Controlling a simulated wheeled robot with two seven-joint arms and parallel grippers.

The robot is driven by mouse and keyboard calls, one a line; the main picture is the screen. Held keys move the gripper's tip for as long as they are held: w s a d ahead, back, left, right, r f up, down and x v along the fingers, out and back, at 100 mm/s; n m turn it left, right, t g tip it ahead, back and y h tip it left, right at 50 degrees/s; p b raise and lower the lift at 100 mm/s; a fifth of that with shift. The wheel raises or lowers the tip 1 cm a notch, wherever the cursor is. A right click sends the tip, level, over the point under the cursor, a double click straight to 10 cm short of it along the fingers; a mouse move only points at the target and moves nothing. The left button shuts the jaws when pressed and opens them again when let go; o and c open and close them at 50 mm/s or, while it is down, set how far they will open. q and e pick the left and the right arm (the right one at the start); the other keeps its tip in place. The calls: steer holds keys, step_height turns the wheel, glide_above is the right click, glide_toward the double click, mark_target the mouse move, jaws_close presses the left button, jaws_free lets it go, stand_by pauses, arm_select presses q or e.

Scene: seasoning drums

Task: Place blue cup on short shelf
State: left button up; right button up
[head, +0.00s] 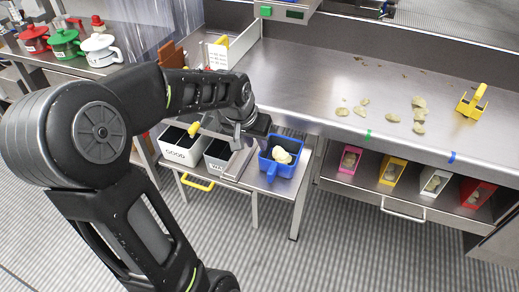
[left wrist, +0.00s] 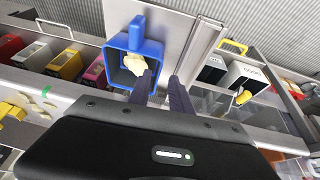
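The blue cup (head: 266,166) stands upright on the short steel shelf (head: 288,188) and holds pale yellow lumps. My left gripper (head: 262,137) is at the cup's back left side in the head view. In the left wrist view, the blue cup (left wrist: 112,72) is just beyond my left gripper (left wrist: 165,86). Its two fingers are apart with nothing visible between them. One finger overlaps the cup's corner in this view; I cannot tell if it touches. My right gripper is not in view.
A white GOOD bin (head: 176,155) and a dark bin (head: 217,157) stand left of the cup. Pink (head: 348,160), yellow (head: 392,172), white and red boxes sit under the long counter (head: 310,80). A yellow scoop (head: 472,106) and scattered chips lie on it.

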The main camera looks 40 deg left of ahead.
arm_select(q)
steer(key=shift+v, duration=1.8)
